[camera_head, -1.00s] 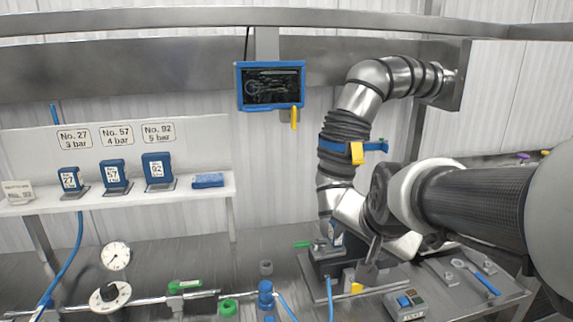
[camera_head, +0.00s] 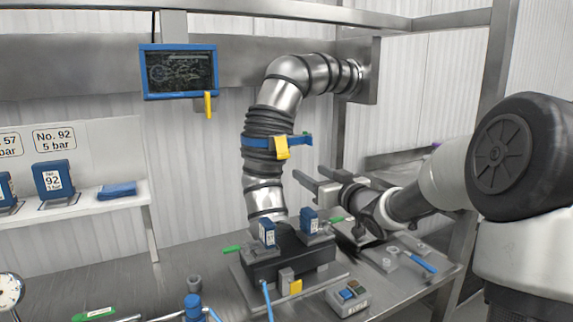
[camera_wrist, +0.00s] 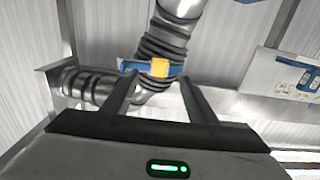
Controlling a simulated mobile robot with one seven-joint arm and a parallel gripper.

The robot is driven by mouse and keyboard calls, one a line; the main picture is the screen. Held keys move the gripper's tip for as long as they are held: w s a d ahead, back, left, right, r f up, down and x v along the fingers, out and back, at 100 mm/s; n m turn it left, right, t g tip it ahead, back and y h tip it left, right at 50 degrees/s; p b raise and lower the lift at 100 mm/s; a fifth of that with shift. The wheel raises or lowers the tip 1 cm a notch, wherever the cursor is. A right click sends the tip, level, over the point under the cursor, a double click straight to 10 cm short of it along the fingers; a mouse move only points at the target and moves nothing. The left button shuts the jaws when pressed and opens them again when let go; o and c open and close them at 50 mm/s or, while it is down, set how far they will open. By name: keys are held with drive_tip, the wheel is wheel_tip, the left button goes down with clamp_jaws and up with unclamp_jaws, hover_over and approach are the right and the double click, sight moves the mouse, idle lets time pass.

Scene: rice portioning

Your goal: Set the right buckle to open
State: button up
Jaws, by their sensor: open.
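A black two-part fixture (camera_head: 290,262) stands on a metal plate on the bench, with a small blue block on its left and right parts. A green handle (camera_head: 337,219) sticks out at its right and another (camera_head: 232,249) at its left. I take these as the buckles, but cannot read their latch state. My gripper (camera_head: 311,177) is open and empty, above and behind the right green handle, apart from it. In the wrist view its fingers point at the steel pipe (camera_wrist: 170,22) with a blue band and yellow latch (camera_wrist: 160,68); neither green handle shows there.
The steel pipe (camera_head: 287,92) rises from behind the fixture; its blue band (camera_head: 255,142) is close left of my gripper. A button box (camera_head: 347,297) and blue-handled tool (camera_head: 423,262) lie on the right bench. A screen (camera_head: 180,72) hangs upper left.

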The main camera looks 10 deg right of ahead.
sight(284, 158)
drive_tip(key=x, duration=1.6)
drive_tip(key=shift+w+a, duration=0.15)
drive_tip(key=shift+w, duration=0.1)
drive_tip(key=shift+c, duration=0.3)
clamp_jaws()
